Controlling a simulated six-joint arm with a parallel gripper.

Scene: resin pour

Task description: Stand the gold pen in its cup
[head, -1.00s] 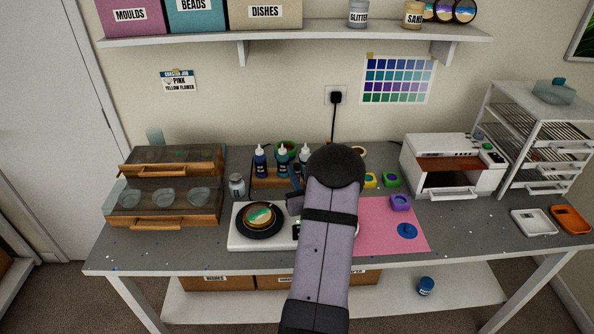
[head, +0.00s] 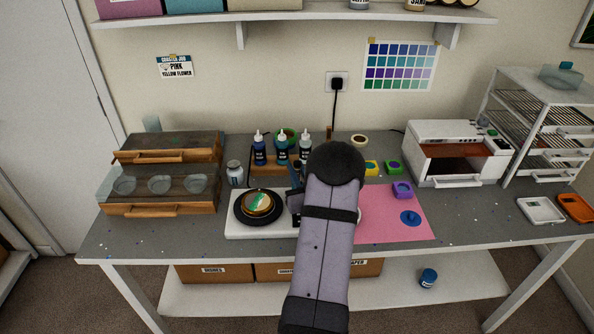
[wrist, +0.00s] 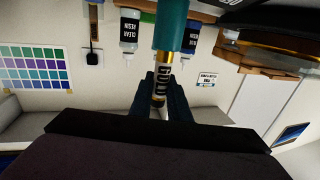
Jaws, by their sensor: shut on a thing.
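In the wrist view, which is upside down, my gripper (wrist: 162,86) is shut on the gold pen (wrist: 161,88), a slim barrel with a black GOLD label and gold bands. A wide teal cylinder (wrist: 171,28), which looks like the cup, overlaps the pen's lower end. I cannot tell whether the pen is inside it or only lined up with it. In the head view my arm hides the pen, and only a dark part of my gripper (head: 295,202) shows left of the arm, beside the white scale.
Resin bottles (head: 260,152) stand in a wooden rack behind. A black turntable (head: 242,212) holding a round piece sits on the white scale (head: 240,229) to the left. A pink mat (head: 385,228) with small moulds lies right. A white oven (head: 453,163) stands further right.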

